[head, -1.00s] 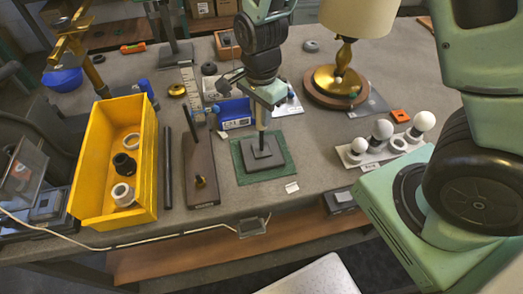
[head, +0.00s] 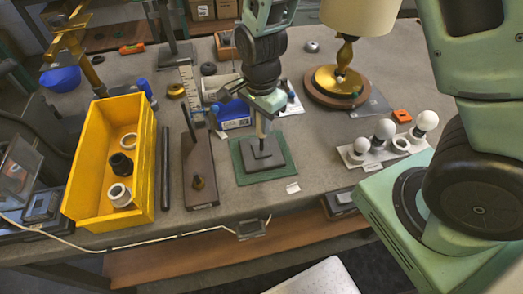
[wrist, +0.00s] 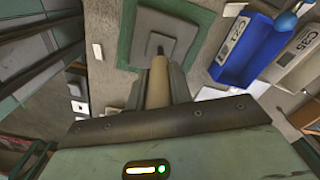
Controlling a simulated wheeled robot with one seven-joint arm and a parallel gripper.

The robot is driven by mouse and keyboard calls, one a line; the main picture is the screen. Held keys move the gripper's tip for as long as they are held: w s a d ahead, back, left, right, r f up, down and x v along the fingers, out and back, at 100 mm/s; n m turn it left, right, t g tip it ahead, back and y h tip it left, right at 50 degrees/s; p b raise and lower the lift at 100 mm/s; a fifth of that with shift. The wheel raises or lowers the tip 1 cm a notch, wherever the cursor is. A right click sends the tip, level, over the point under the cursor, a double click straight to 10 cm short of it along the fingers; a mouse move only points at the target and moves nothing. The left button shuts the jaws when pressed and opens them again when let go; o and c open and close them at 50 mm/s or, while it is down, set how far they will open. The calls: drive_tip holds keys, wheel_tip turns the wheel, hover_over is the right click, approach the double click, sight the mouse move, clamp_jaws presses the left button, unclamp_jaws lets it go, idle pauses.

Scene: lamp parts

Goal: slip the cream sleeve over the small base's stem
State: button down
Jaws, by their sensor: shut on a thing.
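The small base (head: 268,160) is a dark grey stepped square block on a green mat, with a short dark stem upright at its middle. My gripper (head: 263,117) is above the base, pointing down, shut on the cream sleeve (head: 260,127). In the wrist view the sleeve (wrist: 158,82) stands between the two fingers of my gripper (wrist: 158,88), its far end towards the base (wrist: 170,30). A bit of dark stem (wrist: 160,50) shows at that end. I cannot tell whether the sleeve is around the stem or just above it.
A yellow bin (head: 146,185) with several rings stands at the left. A blue box (head: 233,115) is close behind my gripper. White bulbs (head: 384,130) stand at the right.

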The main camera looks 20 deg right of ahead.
drive_tip(key=shift+f+b, duration=0.35)
drive_tip(key=shift+f, duration=0.45)
drive_tip(key=shift+f+b, duration=1)
drive_tip(key=shift+f, duration=0.5)
drive_tip(key=shift+f, duration=0.25)
drive_tip(key=c, duration=1.2)
unclamp_jaws()
drive_tip(key=shift+o, duration=0.2)
wheel_tip(320, 180, up, 17)
drive_tip(key=shift+r, duration=0.2)
